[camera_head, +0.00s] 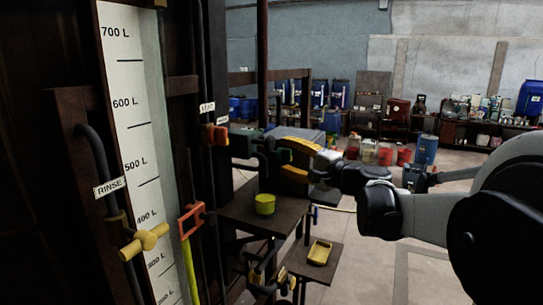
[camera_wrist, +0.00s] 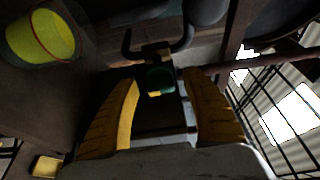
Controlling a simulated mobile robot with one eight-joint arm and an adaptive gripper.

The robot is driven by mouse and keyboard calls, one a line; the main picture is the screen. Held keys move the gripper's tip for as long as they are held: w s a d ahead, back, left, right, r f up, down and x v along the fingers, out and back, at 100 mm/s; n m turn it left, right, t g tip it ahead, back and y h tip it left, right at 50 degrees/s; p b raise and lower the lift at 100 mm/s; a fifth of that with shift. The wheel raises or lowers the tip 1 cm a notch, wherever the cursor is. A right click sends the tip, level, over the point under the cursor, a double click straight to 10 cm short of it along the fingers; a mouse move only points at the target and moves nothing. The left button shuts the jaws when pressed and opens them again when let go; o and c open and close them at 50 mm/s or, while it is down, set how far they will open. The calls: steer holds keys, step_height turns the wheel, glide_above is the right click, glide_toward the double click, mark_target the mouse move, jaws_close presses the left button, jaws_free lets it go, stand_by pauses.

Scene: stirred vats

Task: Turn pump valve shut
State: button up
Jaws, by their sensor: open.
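My gripper (camera_head: 281,156) is open, with yellow-orange fingers pointing left in the head view. In the wrist view the open fingers (camera_wrist: 162,82) stand to either side of a small dark green fitting (camera_wrist: 160,76) with a yellow part, below dark curved piping. This fitting may be the pump valve; its label cannot be read. In the head view a dark green part (camera_head: 244,144) lies just left of the fingers, by dark piping. I cannot tell whether the fingers touch the fitting. Nothing shows held.
A yellow-green bucket (camera_head: 265,205) stands on a dark table below my gripper. A yellow tray (camera_head: 319,253) sits on a lower stand. At left are a litre gauge (camera_head: 130,110), a yellow rinse valve (camera_head: 145,241) and an orange handle (camera_head: 191,219). Floor at right is open.

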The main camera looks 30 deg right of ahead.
steer(key=shift+s, duration=0.15)
steer(key=c, duration=1.2)
steer(key=shift+r, duration=0.1)
steer(key=m+g, duration=0.1)
steer(key=m, duration=0.1)
steer(key=shift+r+m+p, duration=0.1)
steer(key=shift+m+p, duration=0.25)
steer(key=shift+m, duration=0.05)
steer(key=m+g, duration=0.1)
steer(key=m, duration=0.2)
steer(key=shift+g, duration=0.4)
steer(key=m+g+y, duration=0.1)
steer(key=m, duration=0.2)
steer(key=shift+g+p, duration=0.3)
steer(key=shift+g, duration=0.1)
steer(key=shift+m+g+y, duration=0.5)
steer(key=shift+m+y, duration=0.3)
steer(key=shift+m, duration=0.4)
